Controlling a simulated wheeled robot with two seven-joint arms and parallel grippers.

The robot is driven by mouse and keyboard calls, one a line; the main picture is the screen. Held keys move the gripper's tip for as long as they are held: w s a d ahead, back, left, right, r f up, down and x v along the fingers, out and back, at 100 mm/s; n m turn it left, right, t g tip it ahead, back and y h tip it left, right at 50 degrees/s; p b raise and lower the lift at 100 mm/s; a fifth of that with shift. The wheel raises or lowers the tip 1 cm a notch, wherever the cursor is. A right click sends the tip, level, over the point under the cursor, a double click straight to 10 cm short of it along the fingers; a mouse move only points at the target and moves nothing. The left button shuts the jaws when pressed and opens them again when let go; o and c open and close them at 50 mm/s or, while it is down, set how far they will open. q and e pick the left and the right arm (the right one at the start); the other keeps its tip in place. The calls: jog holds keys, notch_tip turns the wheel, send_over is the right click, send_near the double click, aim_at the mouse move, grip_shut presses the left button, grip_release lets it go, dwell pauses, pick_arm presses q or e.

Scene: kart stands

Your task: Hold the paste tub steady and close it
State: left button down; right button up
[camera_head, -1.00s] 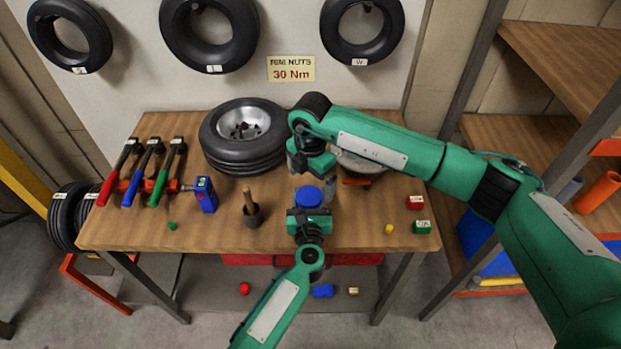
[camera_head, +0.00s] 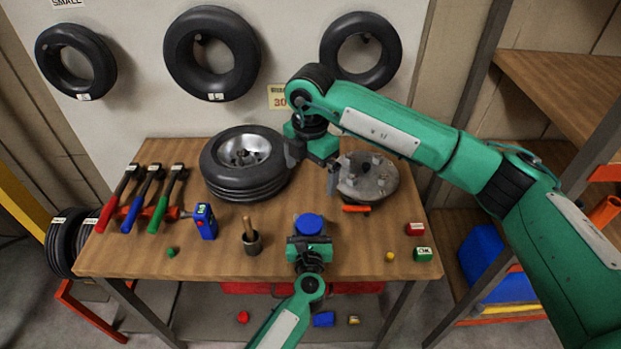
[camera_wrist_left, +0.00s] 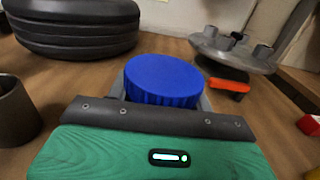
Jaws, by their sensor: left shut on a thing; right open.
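The paste tub, with its blue lid (camera_head: 309,224) on top, stands upright near the front middle of the bench. My left gripper (camera_head: 309,243) is shut around the tub from the front and hides most of its body. My right gripper (camera_head: 312,163) is open and empty, behind and above the tub, apart from the lid.
A tyre on a rim (camera_head: 246,165) lies behind left. A grey disc with studs (camera_head: 367,178) lies behind right, near an orange handle (camera_head: 355,208). A mortar-like cup (camera_head: 252,243) stands left of the tub. Red (camera_head: 414,229) and green (camera_head: 423,254) boxes stand at the right.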

pick_arm(q)
jog(key=c, duration=0.5)
grip_release()
jog(key=shift+s+f, duration=0.1)
jog(key=shift+s, duration=0.5)
jog(key=s+b, duration=0.4)
jog(key=s, duration=0.8)
jog(key=shift+s, duration=0.35)
